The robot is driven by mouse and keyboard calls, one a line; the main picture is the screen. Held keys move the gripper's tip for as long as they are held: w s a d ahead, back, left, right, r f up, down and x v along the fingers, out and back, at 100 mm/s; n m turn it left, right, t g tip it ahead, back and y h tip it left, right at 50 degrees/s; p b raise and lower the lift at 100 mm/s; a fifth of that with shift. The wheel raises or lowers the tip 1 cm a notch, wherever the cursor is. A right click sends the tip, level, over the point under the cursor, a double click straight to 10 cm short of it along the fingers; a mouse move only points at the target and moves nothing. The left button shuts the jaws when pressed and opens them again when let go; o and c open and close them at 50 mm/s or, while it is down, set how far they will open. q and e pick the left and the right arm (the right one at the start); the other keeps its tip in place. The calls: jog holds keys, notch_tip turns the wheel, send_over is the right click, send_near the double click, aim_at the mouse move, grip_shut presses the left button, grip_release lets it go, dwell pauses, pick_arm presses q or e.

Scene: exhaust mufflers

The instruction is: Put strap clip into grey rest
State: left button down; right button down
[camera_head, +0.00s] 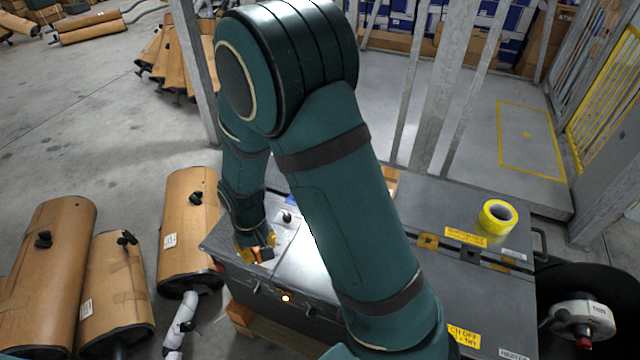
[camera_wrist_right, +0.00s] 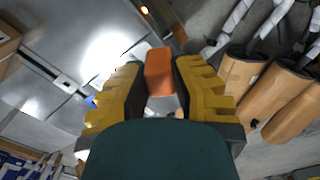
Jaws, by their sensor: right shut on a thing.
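My right gripper (camera_head: 254,250) is at the left end of the grey case top, at the end of my green arm. In the right wrist view its yellow ribbed fingers (camera_wrist_right: 160,85) are shut on an orange block, which I take to be the strap clip (camera_wrist_right: 160,72). The clip also shows as a small orange patch in the head view (camera_head: 264,254), above or near the case's front left edge; I cannot tell whether it touches. I cannot make out the grey rest with certainty; my arm hides much of the case top. My left gripper is not in view.
The grey case (camera_head: 240,282) carries a small dark-topped item (camera_head: 287,217) and a blue item (camera_head: 291,201) beyond my gripper. Yellow tape (camera_head: 497,216) sits on the right case. Metal posts (camera_head: 198,70) rise behind.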

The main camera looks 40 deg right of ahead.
jog(key=w+d+f+n, duration=0.2)
jog(key=w+d, duration=0.3)
jog(key=d, duration=0.2)
jog(key=w+d+f+n, duration=0.1)
jog(key=w+d+f, duration=0.2)
jog(key=w+d, duration=0.3)
jog(key=w+d+f+n+b, duration=0.1)
jog(key=d+f+n, duration=0.1)
jog(key=d, duration=1.4)
jog(key=shift+d+f, duration=0.35)
jog(key=shift+f, duration=0.15)
jog(key=shift+f, duration=0.15)
jog(key=shift+f+b, duration=1.7)
jog(key=shift+f, duration=1.05)
jog(key=shift+b, duration=0.3)
jog(key=shift+f+b, duration=0.4)
jog(key=shift+f, duration=0.05)
